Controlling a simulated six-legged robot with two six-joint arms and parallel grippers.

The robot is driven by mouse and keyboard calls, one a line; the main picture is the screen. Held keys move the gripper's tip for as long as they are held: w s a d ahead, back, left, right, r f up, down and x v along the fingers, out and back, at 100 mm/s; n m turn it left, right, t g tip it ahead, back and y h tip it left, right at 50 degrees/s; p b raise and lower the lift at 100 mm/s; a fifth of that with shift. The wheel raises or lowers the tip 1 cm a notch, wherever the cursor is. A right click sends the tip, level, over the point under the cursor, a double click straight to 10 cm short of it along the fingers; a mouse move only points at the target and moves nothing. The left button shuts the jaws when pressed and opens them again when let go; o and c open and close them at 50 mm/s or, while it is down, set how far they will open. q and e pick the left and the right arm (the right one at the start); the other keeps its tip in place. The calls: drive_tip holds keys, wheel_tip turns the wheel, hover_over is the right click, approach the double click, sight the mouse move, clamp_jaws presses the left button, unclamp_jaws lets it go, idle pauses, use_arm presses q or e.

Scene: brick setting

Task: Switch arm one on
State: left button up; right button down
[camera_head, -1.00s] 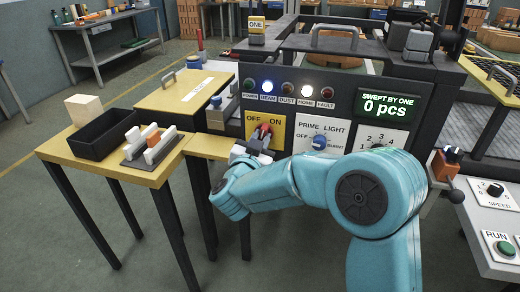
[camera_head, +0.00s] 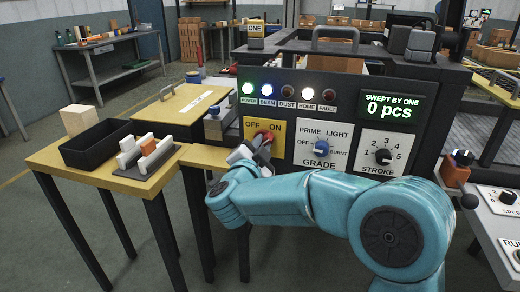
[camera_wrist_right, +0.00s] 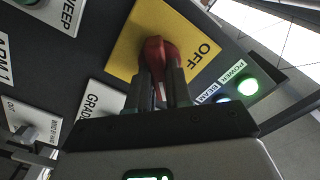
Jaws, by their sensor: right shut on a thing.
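The red switch knob (camera_head: 265,135) sits on a yellow OFF/ON plate (camera_head: 277,151) on the dark control panel. My right gripper (camera_head: 254,146) is at this plate with its fingers shut on the knob. In the right wrist view both fingers (camera_wrist_right: 162,82) lie on either side of the red knob (camera_wrist_right: 157,50). The knob's exact pointing is partly hidden by the fingers. The POWER lamp (camera_head: 248,88) glows green, and it also glows in the right wrist view (camera_wrist_right: 248,85). A ONE sign (camera_head: 255,29) stands above the panel. My left gripper is not in view.
The GRADE knob (camera_head: 321,147) and STROKE knob (camera_head: 383,156) are right of the switch. A display (camera_head: 389,107) reads 0 pcs. A wooden side table (camera_head: 52,157) with a black tray (camera_head: 95,146) stands left. A ball-ended lever (camera_head: 463,158) is at right.

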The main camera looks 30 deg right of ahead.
drive_tip(key=shift+d+r, duration=0.1)
drive_tip(key=shift+r, duration=0.2)
drive_tip(key=c, duration=1.3)
unclamp_jaws()
drive_tip(key=shift+c, duration=0.2)
drive_tip(key=o, duration=0.3)
drive_tip(key=shift+d+f, duration=0.1)
drive_tip(key=shift+f, duration=0.05)
drive_tip(key=p+v, duration=0.1)
drive_tip(key=v, duration=1.5)
drive_tip(key=shift+s, duration=0.15)
